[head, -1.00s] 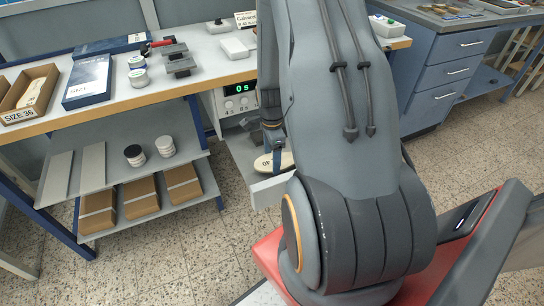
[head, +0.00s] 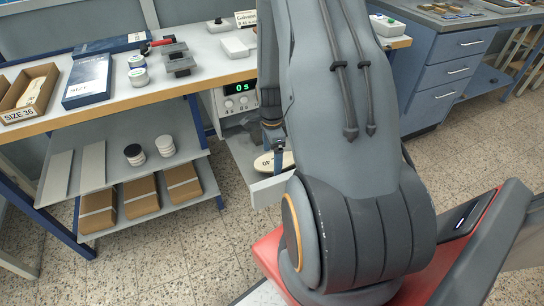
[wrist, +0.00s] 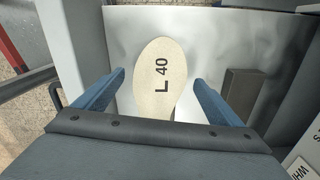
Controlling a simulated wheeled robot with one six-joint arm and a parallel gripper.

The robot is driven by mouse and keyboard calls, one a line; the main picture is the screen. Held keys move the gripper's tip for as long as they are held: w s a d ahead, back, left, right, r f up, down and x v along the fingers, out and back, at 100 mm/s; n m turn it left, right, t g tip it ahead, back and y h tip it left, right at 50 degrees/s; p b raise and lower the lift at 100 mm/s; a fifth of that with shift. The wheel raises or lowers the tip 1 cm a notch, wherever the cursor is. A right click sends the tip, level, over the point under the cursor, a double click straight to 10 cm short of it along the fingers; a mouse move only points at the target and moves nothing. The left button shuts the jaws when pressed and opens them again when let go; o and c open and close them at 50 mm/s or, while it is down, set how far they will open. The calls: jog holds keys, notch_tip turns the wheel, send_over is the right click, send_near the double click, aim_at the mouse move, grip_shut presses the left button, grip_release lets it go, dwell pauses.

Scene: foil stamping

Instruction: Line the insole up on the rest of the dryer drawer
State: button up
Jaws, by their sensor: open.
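The cream insole (wrist: 158,75), marked "L 40", lies in the open dryer drawer (wrist: 120,20) on its bare metal floor. My gripper (wrist: 157,97) is open over it, one blue finger on each side, with gaps to the insole's edges; its near end is hidden by my gripper body. A dark rectangular block (wrist: 239,93), perhaps the rest, stands to the right of the right finger, apart from the insole. In the head view, the insole (head: 264,162) shows partly behind my gripper finger, and the drawer front (head: 270,190) is partly covered by my arm.
The dryer's control panel (head: 240,98) reads "0 s" above the drawer. The bench at left holds a blue box (head: 88,82), jars and a "SIZE 36" tray (head: 28,95). The drawer walls stand close around my gripper.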

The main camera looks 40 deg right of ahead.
notch_tip(320, 180, up, 8)
jog(key=shift+f, duration=0.2)
dwell(0.7)
